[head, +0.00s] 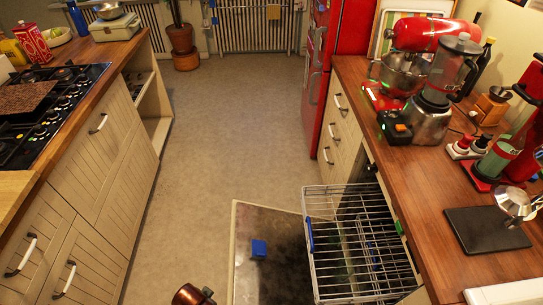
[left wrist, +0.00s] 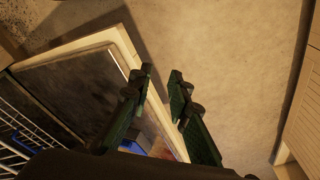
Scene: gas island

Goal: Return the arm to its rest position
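My left gripper (left wrist: 161,76) shows in the left wrist view with its two dark green fingers apart and nothing between them. It is over the floor, beside the edge of the open dishwasher door (left wrist: 75,92). In the head view, a coppery part with a dark green tip shows at the bottom edge, left of the door; it looks like the end of my left arm, mostly cut off. My right gripper is in neither view.
The dishwasher door (head: 273,285) lies open with a blue piece (head: 259,249) on it. The wire rack (head: 350,235) is pulled out. Counters stand on both sides: a stove (head: 45,100) left, a red mixer (head: 430,36) right. The aisle floor (head: 225,120) is clear.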

